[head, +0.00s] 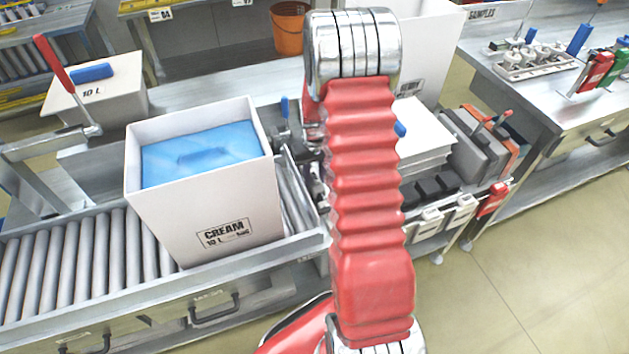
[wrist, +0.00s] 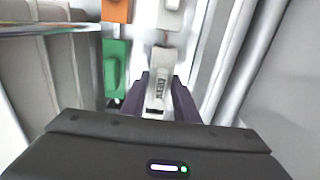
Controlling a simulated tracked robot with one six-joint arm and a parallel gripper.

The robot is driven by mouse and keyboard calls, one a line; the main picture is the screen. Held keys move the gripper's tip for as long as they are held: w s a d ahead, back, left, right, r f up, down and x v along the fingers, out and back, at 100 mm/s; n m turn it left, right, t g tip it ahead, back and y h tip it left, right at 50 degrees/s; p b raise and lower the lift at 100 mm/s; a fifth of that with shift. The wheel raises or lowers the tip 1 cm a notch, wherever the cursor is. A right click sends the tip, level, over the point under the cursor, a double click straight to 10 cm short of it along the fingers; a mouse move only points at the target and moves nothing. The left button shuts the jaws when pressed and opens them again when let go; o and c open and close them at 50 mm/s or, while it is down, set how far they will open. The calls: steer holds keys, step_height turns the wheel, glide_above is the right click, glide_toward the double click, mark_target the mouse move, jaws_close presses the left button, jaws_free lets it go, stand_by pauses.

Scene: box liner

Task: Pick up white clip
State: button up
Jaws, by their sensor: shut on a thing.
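In the wrist view, a white clip (wrist: 159,92) with small dark markings stands between the two dark fingers of my gripper (wrist: 161,100). The fingers are closed on its sides. Whether the clip still touches what is behind it, I cannot tell. In the head view my red arm hides the gripper and the held clip. Other white clips (head: 430,222) hang along the bench's front edge, right of my arm.
A green clip (wrist: 116,68) and an orange clip (wrist: 117,10) sit close left of my gripper. A white box with a blue liner (head: 200,200) stands on the roller conveyor (head: 75,255). A red clip (head: 492,200) hangs at the bench edge.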

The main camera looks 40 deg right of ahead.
mark_target(314, 176)
step_height(314, 176, up, 8)
steer(key=shift+f, duration=0.1)
steer(key=shift+r, duration=0.25)
steer(key=shift+a, duration=0.1)
stand_by(0.5)
